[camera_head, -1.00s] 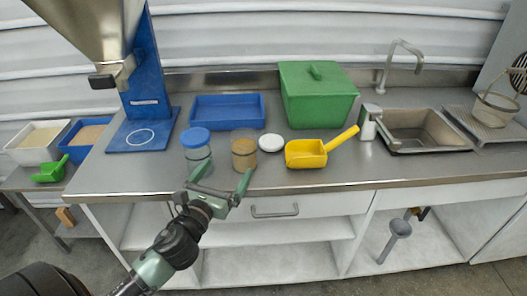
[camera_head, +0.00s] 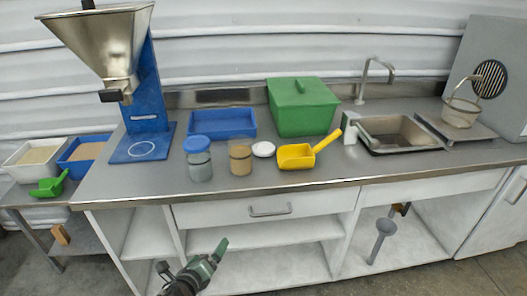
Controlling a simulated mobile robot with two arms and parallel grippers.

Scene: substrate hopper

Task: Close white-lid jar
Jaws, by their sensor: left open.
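An open jar with tan contents (camera_head: 240,158) stands upright on the steel counter. A white lid (camera_head: 263,149) lies flat on the counter just to its right, apart from the jar. A second jar (camera_head: 200,167) with a blue lid (camera_head: 197,144) on it stands to the left of the tan jar. My left gripper (camera_head: 202,258) is open and empty, low in front of the cabinet, below the counter edge and well away from the jars. My right gripper is not in view.
A yellow scoop (camera_head: 297,156) lies right of the white lid. A blue tray (camera_head: 222,123) and a green lidded box (camera_head: 303,108) stand behind. The hopper (camera_head: 105,45) is at left, the sink (camera_head: 398,133) at right. The counter's front strip is clear.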

